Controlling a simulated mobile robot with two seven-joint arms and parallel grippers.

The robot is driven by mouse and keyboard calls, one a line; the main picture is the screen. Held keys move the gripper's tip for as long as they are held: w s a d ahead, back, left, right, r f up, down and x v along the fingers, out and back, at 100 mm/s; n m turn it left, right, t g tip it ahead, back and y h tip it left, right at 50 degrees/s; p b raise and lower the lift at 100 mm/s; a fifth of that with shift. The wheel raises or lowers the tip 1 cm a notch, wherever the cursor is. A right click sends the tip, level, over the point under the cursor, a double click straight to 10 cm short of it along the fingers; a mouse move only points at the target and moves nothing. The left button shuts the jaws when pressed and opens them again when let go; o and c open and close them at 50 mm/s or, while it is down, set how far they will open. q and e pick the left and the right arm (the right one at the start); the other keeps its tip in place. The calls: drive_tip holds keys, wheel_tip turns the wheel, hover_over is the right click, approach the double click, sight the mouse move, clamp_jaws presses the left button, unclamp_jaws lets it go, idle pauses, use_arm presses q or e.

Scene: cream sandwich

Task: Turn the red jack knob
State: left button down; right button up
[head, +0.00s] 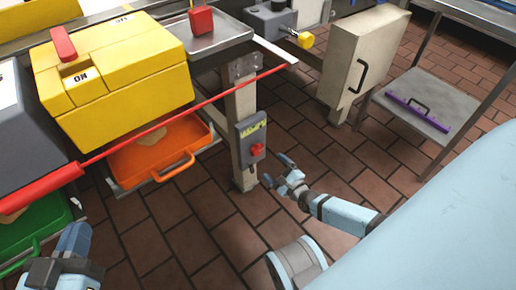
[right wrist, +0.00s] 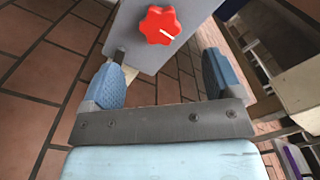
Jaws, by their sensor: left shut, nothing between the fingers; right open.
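The red jack knob (head: 257,151) sits on a grey control box fixed to a cream post in the head view. In the right wrist view the knob (right wrist: 160,25) is a red, star-shaped dial with a white mark, on the grey panel (right wrist: 185,8). My right gripper (head: 285,168) is open just to the right of and below the knob. In the right wrist view its blue fingers (right wrist: 162,82) stand apart, with the knob beyond them and not touched. My left gripper (head: 75,238) is at the lower left, shut and empty, far from the knob.
A yellow machine (head: 115,75) stands above an orange tray (head: 160,150) at the left. A green tray (head: 40,225) lies below left. A long red bar (head: 180,115) crosses in front of the post. A cream cabinet (head: 362,60) stands right. Brick floor around the post is clear.

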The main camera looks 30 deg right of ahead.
sight(258, 151)
drive_tip(key=w, duration=0.2)
drive_tip(key=w+b, duration=0.1)
drive_tip(key=w, duration=0.2)
drive_tip(key=w+b, duration=0.1)
drive_tip(key=w, duration=0.2)
drive_tip(key=shift+a+f, duration=0.1)
drive_tip(key=shift+a, duration=0.25)
drive_tip(key=shift+w+b, duration=0.35)
drive_tip(key=shift+w, duration=0.15)
use_arm(q)
drive_tip(key=shift+w+a+r+m+t+h, duration=0.1)
drive_tip(key=shift+w+a+m+t+h, duration=0.2)
drive_tip(key=shift+m, duration=0.25)
drive_tip(key=shift+w+a+r+m+t+h, duration=0.15)
drive_tip(key=shift+w+m+t, duration=0.2)
drive_tip(key=shift+m, duration=0.2)
use_arm(e)
drive_tip(key=c, duration=0.9)
